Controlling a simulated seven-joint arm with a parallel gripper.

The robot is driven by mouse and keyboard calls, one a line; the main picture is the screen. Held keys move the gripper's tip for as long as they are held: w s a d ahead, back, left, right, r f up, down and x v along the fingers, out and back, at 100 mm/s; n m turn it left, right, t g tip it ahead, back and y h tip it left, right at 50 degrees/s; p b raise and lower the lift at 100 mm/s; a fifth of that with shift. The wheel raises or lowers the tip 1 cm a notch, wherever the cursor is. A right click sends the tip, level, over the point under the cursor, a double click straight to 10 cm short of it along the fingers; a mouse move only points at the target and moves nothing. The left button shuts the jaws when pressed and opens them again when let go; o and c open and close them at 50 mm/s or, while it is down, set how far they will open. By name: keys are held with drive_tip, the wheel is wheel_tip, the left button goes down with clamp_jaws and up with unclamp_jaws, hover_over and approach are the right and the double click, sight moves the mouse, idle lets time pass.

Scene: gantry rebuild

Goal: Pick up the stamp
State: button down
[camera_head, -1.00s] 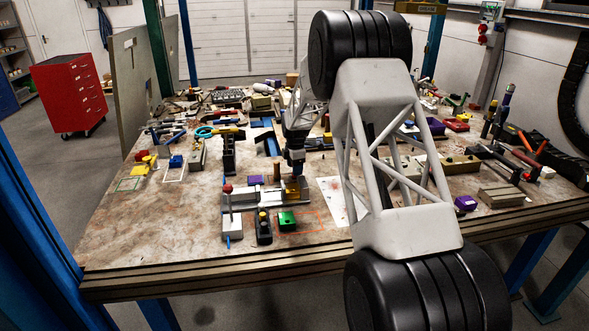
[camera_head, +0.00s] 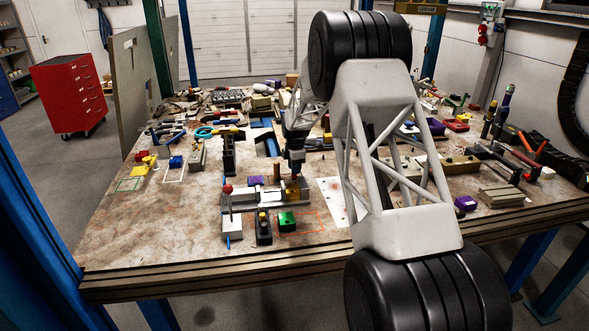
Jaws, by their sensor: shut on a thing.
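My gripper (camera_head: 293,178) points down over a grey metal fixture (camera_head: 265,209) near the front middle of the table. It is shut on a small dark and brass-yellow piece (camera_head: 292,191), which looks like the stamp. The piece is very small here, and I cannot tell whether its foot touches the fixture. The fingers are partly lost against it.
A red-knobbed lever (camera_head: 228,188) stands left of the gripper. A black box with a yellow button (camera_head: 263,228) and a green block (camera_head: 286,221) lie in front. A purple block (camera_head: 465,203) lies to the right. The table's front left is clear.

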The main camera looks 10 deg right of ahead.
drive_tip(key=shift+r, duration=0.15)
wheel_tip(320, 180, up, 10)
drive_tip(key=shift+f, duration=0.15)
idle(0.5)
idle(2.2)
drive_tip(key=c, duration=1.4)
unclamp_jaws()
drive_tip(key=shift+c, duration=1.2)
